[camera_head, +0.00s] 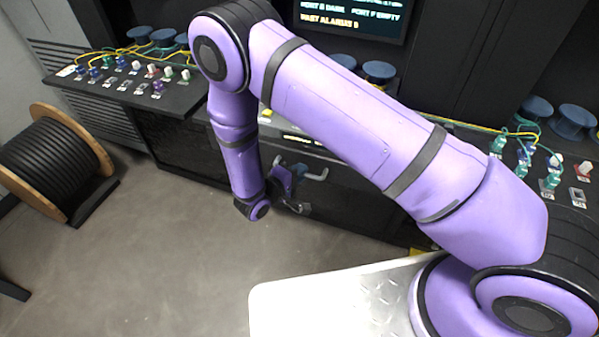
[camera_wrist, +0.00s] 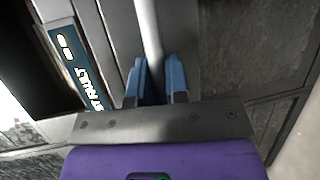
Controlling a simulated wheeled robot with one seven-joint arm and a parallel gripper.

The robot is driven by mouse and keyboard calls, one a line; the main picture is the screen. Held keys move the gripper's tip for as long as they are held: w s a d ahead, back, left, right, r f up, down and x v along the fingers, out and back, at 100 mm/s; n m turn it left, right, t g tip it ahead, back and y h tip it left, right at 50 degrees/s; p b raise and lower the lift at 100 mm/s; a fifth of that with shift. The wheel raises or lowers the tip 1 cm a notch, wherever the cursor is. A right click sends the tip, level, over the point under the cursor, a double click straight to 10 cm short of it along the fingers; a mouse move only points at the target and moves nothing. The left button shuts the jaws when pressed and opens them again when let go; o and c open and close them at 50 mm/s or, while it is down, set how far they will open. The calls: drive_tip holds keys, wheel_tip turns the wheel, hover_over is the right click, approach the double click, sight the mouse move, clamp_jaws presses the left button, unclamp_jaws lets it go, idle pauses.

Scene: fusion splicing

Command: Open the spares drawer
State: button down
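My gripper (camera_head: 284,178) is low at the front of the dark bench, below a small lit display. In the wrist view its two blue fingers (camera_wrist: 158,80) are close together, with a pale grey bar handle (camera_wrist: 147,28) running between them and filling the gap. The handle's right part (camera_head: 318,177) sticks out beside the gripper in the head view. The drawer front behind it is dark and partly hidden by my arm. I see no opened gap. I cannot read any spares label.
A lit display (camera_wrist: 72,62) is left of the handle in the wrist view. Benches with connectors and yellow cables stand on both sides. A black cable reel (camera_head: 50,160) stands on the floor at left. The grey floor (camera_head: 190,250) before the bench is clear.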

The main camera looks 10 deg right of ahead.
drive_tip(key=shift+s, duration=0.1)
drive_tip(key=s+a, duration=0.5)
drive_tip(key=s, duration=0.4)
drive_tip(key=s+a, duration=0.6)
drive_tip(key=s, duration=0.3)
drive_tip(key=shift+s, duration=0.4)
drive_tip(key=c, duration=1.1)
unclamp_jaws()
drive_tip(key=shift+c, duration=0.2)
